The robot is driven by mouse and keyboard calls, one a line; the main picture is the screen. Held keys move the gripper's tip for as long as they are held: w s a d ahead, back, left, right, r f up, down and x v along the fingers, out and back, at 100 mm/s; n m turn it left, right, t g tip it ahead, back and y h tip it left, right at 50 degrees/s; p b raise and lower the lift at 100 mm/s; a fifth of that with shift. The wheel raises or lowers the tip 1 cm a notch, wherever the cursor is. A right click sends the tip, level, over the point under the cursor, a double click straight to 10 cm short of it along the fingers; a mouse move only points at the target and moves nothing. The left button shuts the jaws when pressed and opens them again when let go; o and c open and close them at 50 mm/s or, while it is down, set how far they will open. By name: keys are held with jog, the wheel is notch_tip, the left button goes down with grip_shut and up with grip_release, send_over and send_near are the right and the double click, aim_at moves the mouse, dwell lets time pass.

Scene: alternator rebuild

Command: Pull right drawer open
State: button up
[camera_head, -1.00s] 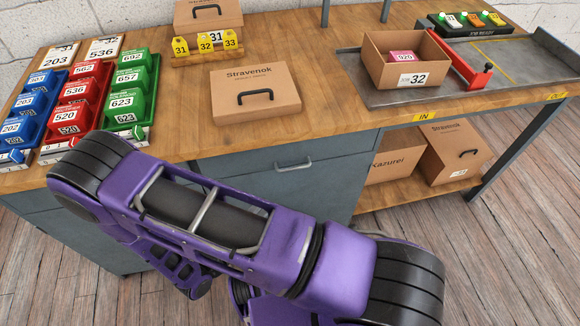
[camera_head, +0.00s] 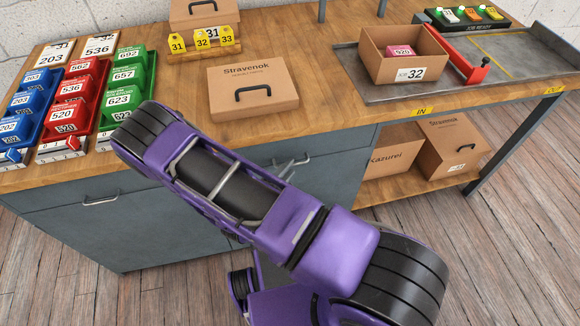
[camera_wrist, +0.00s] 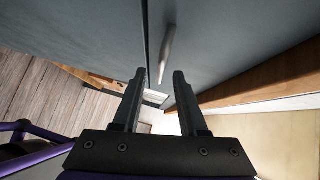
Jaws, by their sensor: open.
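The right drawer is a grey front under the wooden bench top, partly covered by my arm in the head view; its front (camera_head: 335,150) looks closed. Its metal bar handle (camera_head: 300,161) shows just above my arm. In the wrist view the drawer front (camera_wrist: 225,40) fills the upper right, and the handle (camera_wrist: 167,52) stands out from it. My gripper (camera_wrist: 159,76) is open and empty, with the handle just beyond and roughly between its fingertips. I cannot tell the exact gap. In the head view my gripper is hidden behind my arm.
A left drawer handle (camera_head: 101,199) sits on the same grey cabinet. The bench top (camera_head: 190,135) overhangs the drawers; a Stravenok box (camera_head: 252,92) and number bins (camera_head: 122,98) stand on it. Cartons (camera_head: 452,145) lie on the low shelf at right. The wooden floor in front looks clear.

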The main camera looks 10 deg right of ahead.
jog(key=shift+x, duration=0.8)
grip_shut()
dwell(0.9)
